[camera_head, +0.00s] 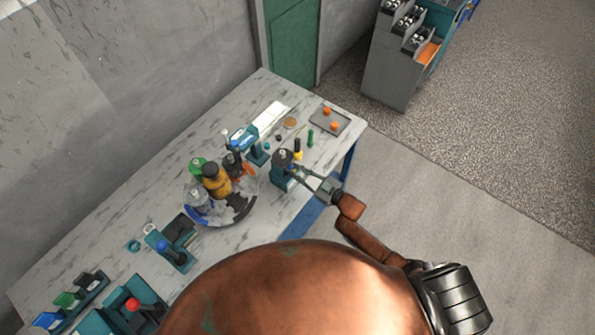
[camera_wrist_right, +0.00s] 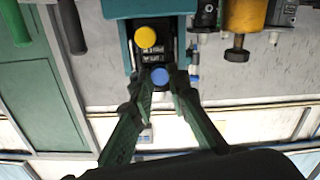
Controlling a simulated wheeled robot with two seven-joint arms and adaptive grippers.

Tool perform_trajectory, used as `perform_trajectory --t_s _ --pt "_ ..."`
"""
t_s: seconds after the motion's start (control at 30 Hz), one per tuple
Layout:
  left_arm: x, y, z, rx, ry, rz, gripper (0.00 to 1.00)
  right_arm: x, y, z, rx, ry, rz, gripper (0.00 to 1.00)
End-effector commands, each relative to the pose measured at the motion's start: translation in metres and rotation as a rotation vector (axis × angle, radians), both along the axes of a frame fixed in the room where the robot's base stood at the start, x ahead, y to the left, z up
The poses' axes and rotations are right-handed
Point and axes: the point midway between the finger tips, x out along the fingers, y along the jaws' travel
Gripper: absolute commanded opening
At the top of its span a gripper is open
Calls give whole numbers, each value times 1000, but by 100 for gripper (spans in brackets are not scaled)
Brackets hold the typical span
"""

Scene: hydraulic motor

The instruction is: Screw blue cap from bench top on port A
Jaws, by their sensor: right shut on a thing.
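The hydraulic motor (camera_head: 282,157) is a dark block in a teal holder (camera_head: 277,178) near the bench's front edge. In the right wrist view, the motor's dark face (camera_wrist_right: 153,56) shows white lettering, too small to read surely. A yellow cap (camera_wrist_right: 145,37) sits on that face. The blue cap (camera_wrist_right: 160,76) lies at the edge of the face, between my right fingertips. My right gripper (camera_head: 298,174) reaches the motor from the right; in the wrist view (camera_wrist_right: 161,82) it is shut on the blue cap. Its seating and the port under it are hidden. My left gripper is not in view.
A round turntable (camera_head: 236,210) with several bottles stands left of the motor. Yellow-black (camera_head: 297,150) and green (camera_head: 310,138) upright tools stand behind it. A grey tray (camera_head: 341,127) with orange pieces lies at the far right corner. Teal fixtures (camera_head: 172,252) and bins stand at the left.

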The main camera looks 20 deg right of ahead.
Motion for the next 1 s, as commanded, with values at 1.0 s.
perform_trajectory --t_s 1.0 --pt "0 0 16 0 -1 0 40 0 1 0 289 229 0 25"
